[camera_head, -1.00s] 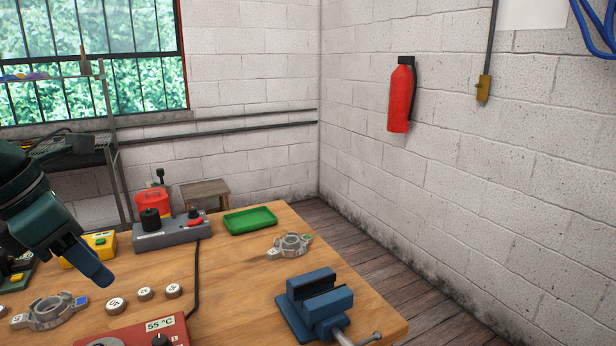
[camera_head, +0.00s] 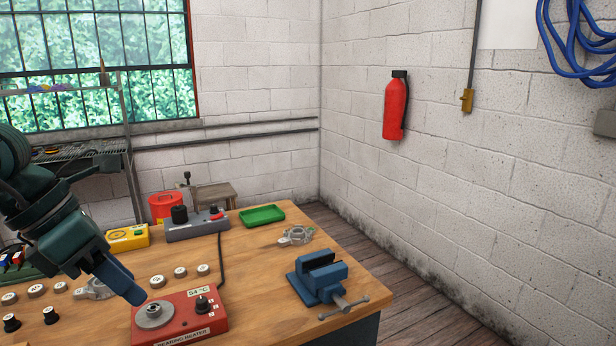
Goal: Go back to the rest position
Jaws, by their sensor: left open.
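My left gripper (camera_head: 122,278) hangs over the left part of the wooden workbench (camera_head: 262,300), its blue fingers pointing down and to the right. It is open with nothing seen in it. In the picture its tip is just above and left of the red bearing heater (camera_head: 207,327), which reads 54 °C and has a grey metal ring (camera_head: 154,315) on top. A grey alternator housing (camera_head: 90,291) is partly hidden behind the fingers. My right gripper is not in view.
A blue vise (camera_head: 318,275) stands at the right bench edge. Behind are a green tray (camera_head: 262,215), another grey housing (camera_head: 296,235), a grey control box (camera_head: 197,228) and a yellow box (camera_head: 127,238). Several small round parts (camera_head: 180,271) lie mid-bench. The bench middle is mostly clear.

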